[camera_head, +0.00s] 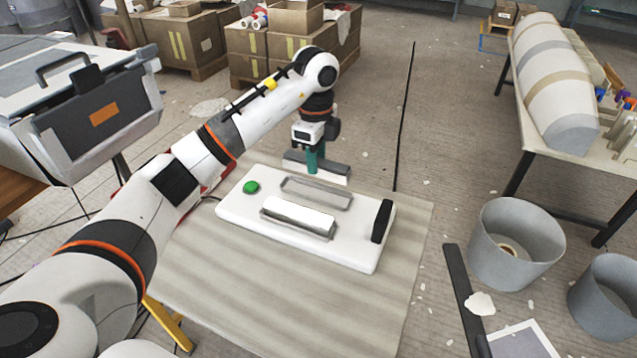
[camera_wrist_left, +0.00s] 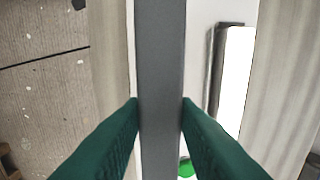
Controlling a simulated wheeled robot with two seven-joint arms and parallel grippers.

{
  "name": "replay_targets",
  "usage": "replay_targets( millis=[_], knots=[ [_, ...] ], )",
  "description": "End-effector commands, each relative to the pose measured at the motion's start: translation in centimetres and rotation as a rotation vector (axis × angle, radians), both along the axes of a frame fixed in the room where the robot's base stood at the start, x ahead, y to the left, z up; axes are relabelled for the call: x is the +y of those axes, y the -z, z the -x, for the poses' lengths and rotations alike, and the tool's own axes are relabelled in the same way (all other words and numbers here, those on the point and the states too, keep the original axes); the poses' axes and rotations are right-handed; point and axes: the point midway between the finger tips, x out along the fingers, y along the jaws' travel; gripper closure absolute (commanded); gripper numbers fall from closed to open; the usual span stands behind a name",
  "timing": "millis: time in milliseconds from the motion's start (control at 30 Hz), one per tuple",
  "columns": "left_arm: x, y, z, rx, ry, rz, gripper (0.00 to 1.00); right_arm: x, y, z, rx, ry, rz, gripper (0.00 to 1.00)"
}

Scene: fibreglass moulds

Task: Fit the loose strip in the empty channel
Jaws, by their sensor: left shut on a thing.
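The loose strip (camera_head: 334,169) is a long dark grey bar. My left gripper (camera_head: 313,168) is shut on it, and its green fingers (camera_wrist_left: 160,105) pinch the strip (camera_wrist_left: 162,50) in the wrist view. It is held level near the back edge of the white board (camera_head: 235,210); its exact height is unclear. The empty channel (camera_head: 345,205) is a thin grey rectangular outline on the board, in front of the strip. A second channel nearer me holds a shiny pale strip (camera_head: 298,216), also seen in the wrist view (camera_wrist_left: 236,78). My right gripper is not in view.
Grey bins (camera_head: 515,245) and a table with a long mould (camera_head: 552,90) stand right. Cardboard boxes (camera_head: 185,40) stand behind.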

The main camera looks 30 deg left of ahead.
Motion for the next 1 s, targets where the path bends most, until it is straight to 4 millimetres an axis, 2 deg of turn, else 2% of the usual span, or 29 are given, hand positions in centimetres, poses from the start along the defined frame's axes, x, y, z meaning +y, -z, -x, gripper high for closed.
replay_targets(
  millis=[33, 267, 500, 867, 900, 1000],
  knots=[
    [0.0, 1.2, 0.1, 0.002, 0.000, 0.000, 0.98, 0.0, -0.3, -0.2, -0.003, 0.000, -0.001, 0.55],
    [0.0, 3.0, 0.0, -0.001, 0.000, 0.000, 0.98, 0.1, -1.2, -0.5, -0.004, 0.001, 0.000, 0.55],
    [0.0, 6.2, 0.1, 0.001, 0.000, 0.000, 0.98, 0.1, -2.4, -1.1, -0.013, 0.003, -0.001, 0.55],
    [0.0, 6.5, 0.0, -0.002, 0.000, 0.000, 0.98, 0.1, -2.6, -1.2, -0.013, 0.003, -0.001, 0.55],
    [0.0, 6.6, 0.0, -0.002, 0.000, 0.000, 0.70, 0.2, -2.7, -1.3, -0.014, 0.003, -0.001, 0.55],
    [0.0, 6.5, 0.0, -0.002, 0.000, 0.000, 0.54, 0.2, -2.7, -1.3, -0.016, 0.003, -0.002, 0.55]
  ],
)
